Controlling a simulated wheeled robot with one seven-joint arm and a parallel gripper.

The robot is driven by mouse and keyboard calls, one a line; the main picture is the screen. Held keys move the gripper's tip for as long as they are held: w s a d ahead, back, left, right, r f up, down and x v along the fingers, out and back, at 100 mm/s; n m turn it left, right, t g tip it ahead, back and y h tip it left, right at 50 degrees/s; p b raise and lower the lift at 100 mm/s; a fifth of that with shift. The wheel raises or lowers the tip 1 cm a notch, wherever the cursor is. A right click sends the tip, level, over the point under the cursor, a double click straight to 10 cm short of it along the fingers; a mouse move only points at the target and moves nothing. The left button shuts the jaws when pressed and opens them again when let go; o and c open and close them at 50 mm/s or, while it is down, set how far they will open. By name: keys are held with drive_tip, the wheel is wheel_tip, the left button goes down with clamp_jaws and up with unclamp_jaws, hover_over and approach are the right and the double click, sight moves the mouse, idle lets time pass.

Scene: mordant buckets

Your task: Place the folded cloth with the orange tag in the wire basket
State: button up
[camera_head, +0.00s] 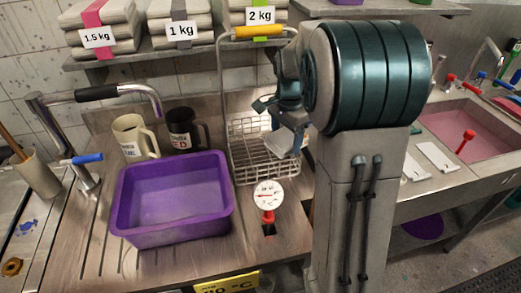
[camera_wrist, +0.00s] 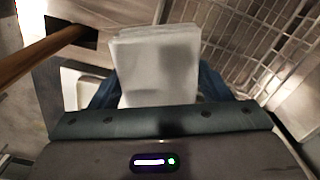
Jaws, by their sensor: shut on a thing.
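My gripper (camera_head: 290,122) is shut on a pale, folded, layered cloth (camera_wrist: 155,72), which stands between the blue fingers in the wrist view. The cloth (camera_head: 280,146) also shows below my gripper in the head view, at the right part of the wire basket. No orange tag shows on its visible face.
A purple tub (camera_head: 172,232) stands left of the basket, with a cream mug (camera_head: 130,137) and a black mug (camera_head: 183,133) behind it. A round dial (camera_head: 267,195) is in front of the basket. Weight-labelled cloth stacks (camera_head: 180,32) sit on the shelf above.

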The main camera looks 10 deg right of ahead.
drive_tip(key=p, duration=0.3)
hover_over(259, 153)
wheel_tip(259, 153, down, 7)
drive_tip(key=shift+r, duration=0.15)
drive_tip(key=shift+f+p, duration=0.3)
drive_tip(key=shift+f, duration=1.65)
drive_tip(key=shift+f, duration=0.15)
drive_tip(key=o, duration=1)
